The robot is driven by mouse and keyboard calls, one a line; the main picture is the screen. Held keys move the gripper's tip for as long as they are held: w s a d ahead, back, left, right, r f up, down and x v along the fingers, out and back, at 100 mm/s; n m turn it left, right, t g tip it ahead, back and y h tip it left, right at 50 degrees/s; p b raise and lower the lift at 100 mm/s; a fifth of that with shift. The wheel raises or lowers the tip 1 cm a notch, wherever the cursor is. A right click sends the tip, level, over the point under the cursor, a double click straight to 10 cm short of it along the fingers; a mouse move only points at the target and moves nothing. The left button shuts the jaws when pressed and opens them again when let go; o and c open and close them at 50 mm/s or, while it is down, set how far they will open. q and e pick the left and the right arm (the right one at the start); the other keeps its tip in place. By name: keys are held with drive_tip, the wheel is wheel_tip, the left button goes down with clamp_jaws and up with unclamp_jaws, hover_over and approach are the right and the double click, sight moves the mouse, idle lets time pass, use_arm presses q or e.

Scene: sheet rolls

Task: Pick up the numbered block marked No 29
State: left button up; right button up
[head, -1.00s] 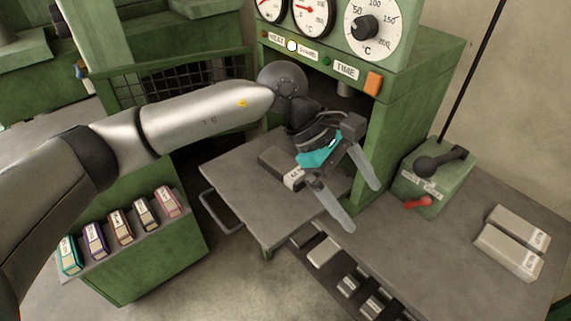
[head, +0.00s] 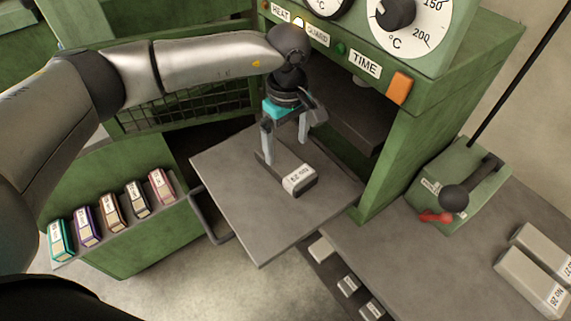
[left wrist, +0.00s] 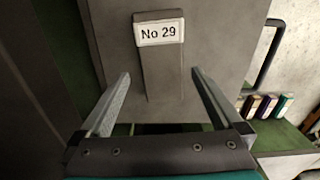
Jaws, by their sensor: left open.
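The block marked No 29 (head: 301,186) is a long grey block with a white label on its end. It lies on the grey plate (head: 237,225) that juts out from the green press. My left gripper (head: 285,150) is open and points down over the block's far part, behind the label. In the left wrist view the block (left wrist: 163,78) runs between the two fingers (left wrist: 160,74), with a gap on each side. I cannot tell how far the fingertips are above the plate. My right gripper is not in view.
The green press (head: 425,120) with dials stands right behind the plate. A lever box (head: 445,190) and grey blocks (head: 533,283) are at the right. Coloured boxes (head: 112,213) line a green shelf at left. A handle (head: 210,218) sticks out from the plate's left side.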

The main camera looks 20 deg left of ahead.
sight(286, 161)
use_arm(q)
drive_tip(key=shift+f, duration=1)
wheel_tip(286, 161, down, 4)
drive_tip(key=shift+s+a+r, duration=0.1)
drive_tip(key=shift+a+r, duration=0.05)
drive_tip(key=shift+f, duration=0.35)
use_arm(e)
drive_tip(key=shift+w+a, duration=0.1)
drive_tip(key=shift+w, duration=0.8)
use_arm(q)
drive_tip(key=shift+c, duration=0.7)
drive_tip(key=shift+r, duration=0.1)
clamp_jaws()
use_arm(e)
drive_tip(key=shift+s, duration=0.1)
